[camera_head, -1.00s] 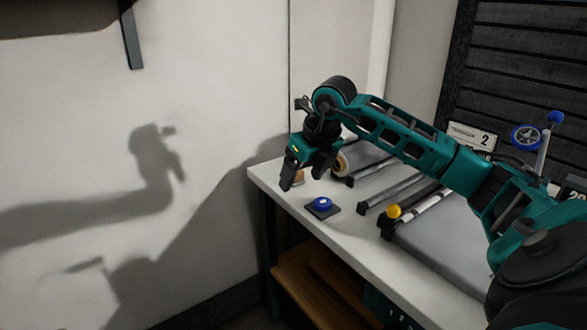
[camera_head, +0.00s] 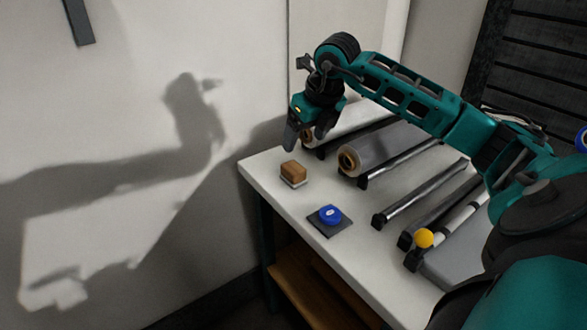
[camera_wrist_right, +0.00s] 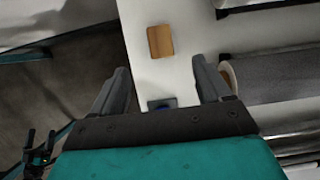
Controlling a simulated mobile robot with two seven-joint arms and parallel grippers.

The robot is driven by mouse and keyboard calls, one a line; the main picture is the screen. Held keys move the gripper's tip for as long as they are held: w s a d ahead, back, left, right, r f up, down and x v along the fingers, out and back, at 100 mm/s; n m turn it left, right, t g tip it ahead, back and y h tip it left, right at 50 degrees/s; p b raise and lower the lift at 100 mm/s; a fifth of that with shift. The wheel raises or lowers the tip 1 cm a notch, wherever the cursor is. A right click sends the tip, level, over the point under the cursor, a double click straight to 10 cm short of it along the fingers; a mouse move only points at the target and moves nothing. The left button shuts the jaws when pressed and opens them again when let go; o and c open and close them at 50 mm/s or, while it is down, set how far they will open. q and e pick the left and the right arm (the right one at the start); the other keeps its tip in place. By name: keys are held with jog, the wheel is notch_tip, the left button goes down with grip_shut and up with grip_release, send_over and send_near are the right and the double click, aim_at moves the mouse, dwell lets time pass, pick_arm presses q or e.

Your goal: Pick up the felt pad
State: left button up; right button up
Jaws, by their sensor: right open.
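A small brown block with a pale underside (camera_head: 293,173) sits near the table's far left corner. It also shows in the right wrist view (camera_wrist_right: 160,41). A blue round piece (camera_head: 330,214) rests on a flat dark square (camera_head: 331,228) closer to the front edge. Which of these is the felt pad I cannot tell for sure. My right gripper (camera_head: 306,138) is open and empty, fingers down, above and behind the brown block.
A grey roll with a brown core (camera_head: 348,161) lies right of the block, with dark bars and a yellow ball (camera_head: 424,238) nearer me. The white tabletop (camera_head: 268,165) is bare around the block. A wall stands at the left.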

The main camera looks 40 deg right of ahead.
aim_at(294, 167)
jog(key=b+x, duration=0.1)
jog(key=x, duration=1.1)
jog(key=shift+s+f, duration=0.1)
jog(key=shift+f, duration=0.1)
jog(key=shift+c, duration=0.2)
jog(key=c, duration=1.1)
